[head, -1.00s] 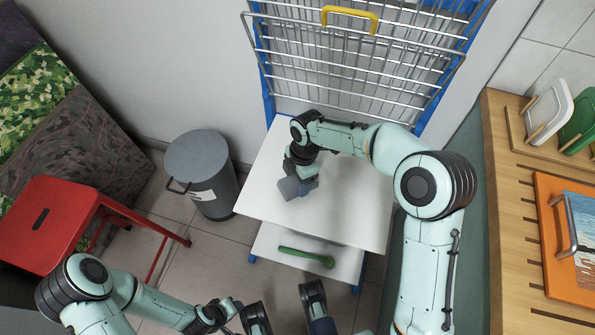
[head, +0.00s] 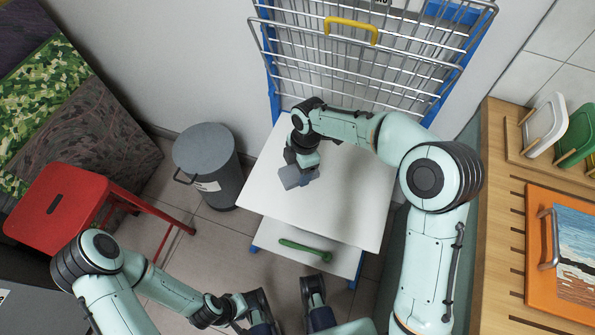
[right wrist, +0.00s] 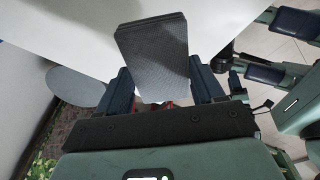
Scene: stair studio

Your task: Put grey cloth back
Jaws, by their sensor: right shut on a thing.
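The grey cloth (head: 294,178) is a small folded pad above the white top shelf (head: 345,215) in the head view. My right gripper (head: 302,174) is shut on it. In the right wrist view the cloth (right wrist: 152,50) sticks out from between the blue fingers, flat and stiff-looking, with the white shelf (right wrist: 75,25) behind it. I cannot tell whether the cloth touches the shelf. My left gripper (head: 287,298) is at the bottom of the head view, fingers spread and empty, in front of the lower shelf.
A green utensil (head: 305,250) lies on the lower shelf (head: 275,238). A wire rack (head: 360,70) with a yellow handle (head: 350,25) stands behind. A grey bin (head: 207,160) and red stool (head: 60,205) are left, a wooden counter (head: 505,225) right. The top shelf is otherwise clear.

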